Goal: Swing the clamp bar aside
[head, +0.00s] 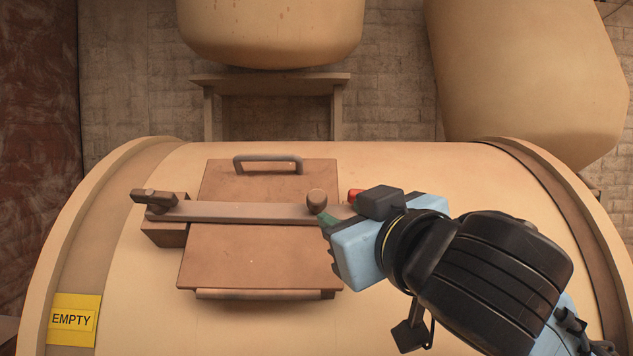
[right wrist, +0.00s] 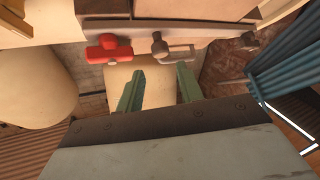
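The clamp bar (head: 235,211) lies across the square brown hatch cover (head: 240,258) on top of the tank. Its left end sits at a block with a dark lever (head: 155,197). A round upright knob (head: 316,198) stands near its right part, and a red handle (head: 355,194) shows behind my right gripper (head: 326,222). The gripper hides the bar's right end. In the right wrist view, the green fingers (right wrist: 158,78) are apart with nothing between them. The bar (right wrist: 205,32), red handle (right wrist: 108,47) and knob (right wrist: 160,46) lie beyond the fingertips. My left gripper is not in view.
A loop handle (head: 268,160) stands at the cover's back edge, and a rod (head: 265,294) runs along its front. Raised rims (head: 75,225) bound the tank on both sides. A yellow EMPTY sign (head: 74,320) is at lower left. Large pale vessels (head: 530,75) stand behind.

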